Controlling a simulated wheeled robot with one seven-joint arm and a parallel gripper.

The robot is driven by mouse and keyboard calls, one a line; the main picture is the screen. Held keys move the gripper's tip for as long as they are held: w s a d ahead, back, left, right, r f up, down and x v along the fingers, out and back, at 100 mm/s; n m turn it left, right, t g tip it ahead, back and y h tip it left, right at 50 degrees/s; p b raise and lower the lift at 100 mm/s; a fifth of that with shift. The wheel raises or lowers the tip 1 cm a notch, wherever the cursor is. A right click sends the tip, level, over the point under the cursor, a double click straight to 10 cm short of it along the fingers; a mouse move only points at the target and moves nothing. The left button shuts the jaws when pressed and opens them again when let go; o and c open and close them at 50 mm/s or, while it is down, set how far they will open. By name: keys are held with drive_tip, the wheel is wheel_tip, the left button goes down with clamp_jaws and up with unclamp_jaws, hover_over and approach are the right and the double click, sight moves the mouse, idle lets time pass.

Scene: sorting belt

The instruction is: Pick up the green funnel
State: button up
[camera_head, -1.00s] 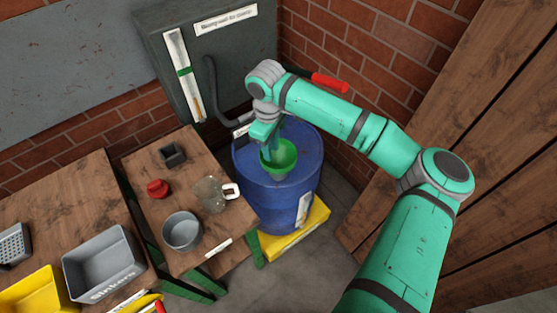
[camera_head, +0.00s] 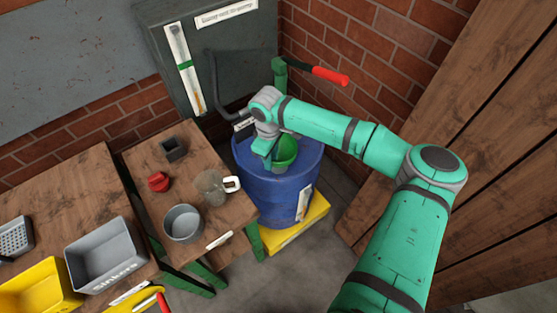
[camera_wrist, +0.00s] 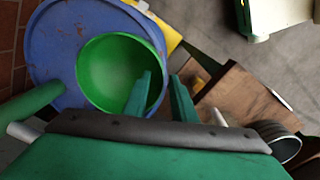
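The green funnel (camera_head: 286,151) is on top of the blue drum (camera_head: 290,195) and looks tilted. In the wrist view the funnel (camera_wrist: 108,62) shows its round mouth and inside. My gripper (camera_head: 269,158) is down at the funnel's left side in the head view. In the wrist view the two fingers of my gripper (camera_wrist: 160,80) stand apart, with a gap between them. One finger is inside the funnel's mouth and the other is outside its rim, so the wall lies between them. The funnel's lower part is hidden.
A small table beside the drum holds a glass jug (camera_head: 210,187), a grey round tin (camera_head: 183,224), a red object (camera_head: 159,181) and a dark square cup (camera_head: 173,149). A red-handled lever (camera_head: 330,75) sticks out behind my arm. The drum stands on a yellow base (camera_head: 290,238).

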drive_tip(key=shift+c, duration=0.3)
clamp_jaws()
idle(1.1)
